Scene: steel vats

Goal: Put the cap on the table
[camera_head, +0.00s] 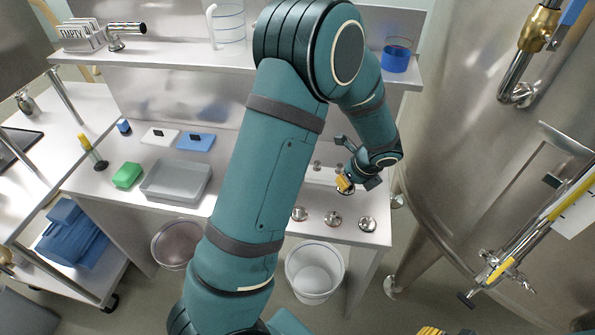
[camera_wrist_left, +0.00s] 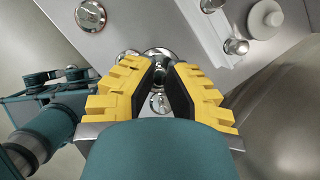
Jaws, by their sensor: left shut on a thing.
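My left gripper (camera_head: 345,184) is over the right part of the steel table (camera_head: 275,222), with its yellow fingers pointing down. In the left wrist view the fingers (camera_wrist_left: 158,75) are closed in on a shiny round steel cap (camera_wrist_left: 158,53), partly hidden between them. Several similar round steel pieces lie near the table's front right: one at the left (camera_head: 299,214), one in the middle (camera_head: 333,219) and one at the right (camera_head: 367,223). I cannot tell how far the held cap is above the table. Yellow ridged fingers of my right gripper (camera_head: 430,331) show only at the bottom edge.
A shelf (camera_head: 190,53) with a blue-filled beaker (camera_head: 397,54) runs above. A large steel vat (camera_head: 480,140) is close on the right. A white bucket (camera_head: 314,287) stands below.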

